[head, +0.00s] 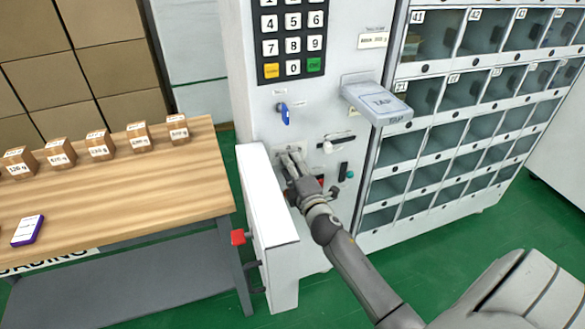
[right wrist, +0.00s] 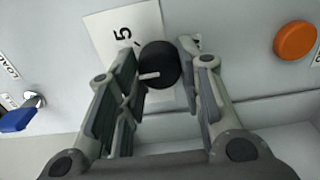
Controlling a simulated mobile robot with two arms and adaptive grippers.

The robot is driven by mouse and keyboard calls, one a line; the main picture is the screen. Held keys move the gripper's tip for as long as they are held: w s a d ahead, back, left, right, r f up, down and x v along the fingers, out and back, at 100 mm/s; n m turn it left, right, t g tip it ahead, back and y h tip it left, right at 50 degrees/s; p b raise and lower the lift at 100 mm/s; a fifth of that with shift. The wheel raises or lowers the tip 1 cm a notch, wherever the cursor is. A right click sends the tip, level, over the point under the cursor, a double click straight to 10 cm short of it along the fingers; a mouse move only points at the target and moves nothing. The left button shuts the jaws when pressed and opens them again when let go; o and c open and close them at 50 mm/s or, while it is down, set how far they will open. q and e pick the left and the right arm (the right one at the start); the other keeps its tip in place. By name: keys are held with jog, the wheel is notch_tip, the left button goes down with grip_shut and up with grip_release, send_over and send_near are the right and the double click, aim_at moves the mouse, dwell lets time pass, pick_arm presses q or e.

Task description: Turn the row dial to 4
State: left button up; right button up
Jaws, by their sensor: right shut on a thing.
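The row dial is a round black knob (right wrist: 160,64) with a white pointer mark, in the right wrist view. It sits on a white label plate (right wrist: 118,32) where a "5" shows; its other numbers are hidden. The pointer mark points left in that view. My right gripper (right wrist: 166,66) is shut on the knob, with a finger on each side. In the head view the right gripper (head: 291,158) is at the machine's front panel (head: 265,115), and its fingers hide the knob. My left gripper is not in view.
A blue key-like handle (head: 284,114) is above the gripper, and a white lever (head: 330,146) is to its right. A "TAP" pad (head: 376,101) juts out at upper right. A wooden table (head: 150,185) with small boxes stands left.

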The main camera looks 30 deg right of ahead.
dwell(0.4)
jog(key=o, duration=1.1)
jog(key=shift+c, duration=0.2)
jog(key=shift+s, duration=0.1)
jog(key=v, duration=1.2)
jog(key=shift+f, duration=0.1)
